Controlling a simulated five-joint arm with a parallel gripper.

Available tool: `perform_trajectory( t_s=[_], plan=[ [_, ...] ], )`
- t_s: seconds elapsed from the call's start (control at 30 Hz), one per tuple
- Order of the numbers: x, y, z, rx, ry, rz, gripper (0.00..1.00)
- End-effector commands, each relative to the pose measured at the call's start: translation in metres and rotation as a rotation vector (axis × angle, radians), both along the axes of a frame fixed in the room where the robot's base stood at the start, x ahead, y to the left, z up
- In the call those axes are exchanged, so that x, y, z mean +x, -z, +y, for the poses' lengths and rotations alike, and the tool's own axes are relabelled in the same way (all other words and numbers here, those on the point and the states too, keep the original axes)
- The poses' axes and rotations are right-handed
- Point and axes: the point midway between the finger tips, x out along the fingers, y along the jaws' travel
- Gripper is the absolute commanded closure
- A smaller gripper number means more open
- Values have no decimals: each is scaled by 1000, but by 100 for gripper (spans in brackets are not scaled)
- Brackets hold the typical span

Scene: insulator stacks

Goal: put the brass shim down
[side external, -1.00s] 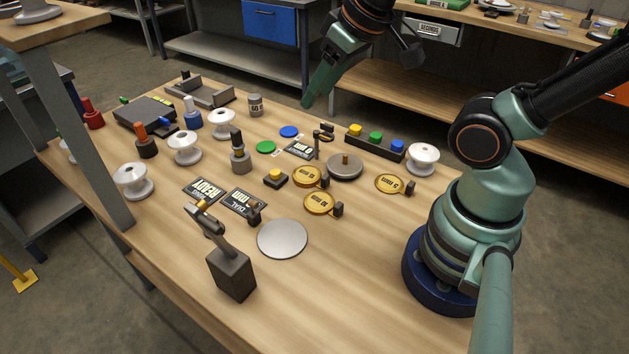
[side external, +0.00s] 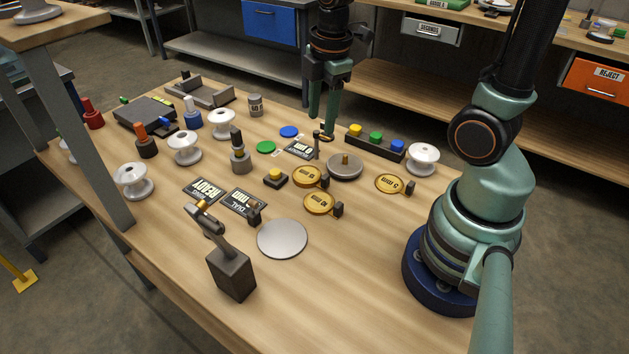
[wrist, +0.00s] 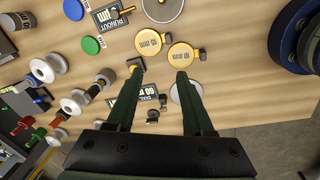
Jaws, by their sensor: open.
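Three round brass shims with black tabs lie flat on the bench in the side view: one at the middle (side external: 308,177), one just in front of it (side external: 318,203), and one to the right (side external: 389,183). Two brass shims also show in the wrist view (wrist: 148,42) and beside it (wrist: 181,55). Which one the task means I cannot tell. My gripper (side external: 322,129) points down behind the shims, near the back of the bench. In the wrist view my gripper (wrist: 158,73) has its fingers apart, with no shim held between them.
A grey disc with a knob (side external: 345,168) sits between the shims. A plain silver disc (side external: 282,239) lies in front. A button box (side external: 375,142) and white insulators (side external: 423,158) stand nearby. The bench's right front is clear.

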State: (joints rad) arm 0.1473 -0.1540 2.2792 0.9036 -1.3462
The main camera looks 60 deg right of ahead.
Motion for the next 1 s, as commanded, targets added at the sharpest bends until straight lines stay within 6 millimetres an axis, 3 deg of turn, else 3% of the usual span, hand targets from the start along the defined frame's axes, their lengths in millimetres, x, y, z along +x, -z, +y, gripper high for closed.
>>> perform_trajectory(
  t_s=[0.1, 0.3, 0.47, 0.7, 1.0],
  plan=[
    [1, 18, -8, -7, -181, 65, 48],
    [2, 31, -14, -4, -352, 111, 48],
    [1, 48, -15, -2, -374, 120, 48],
    [1, 87, -14, -2, -372, 119, 48],
    [0, 107, -14, -3, -371, 117, 48]
  ],
)
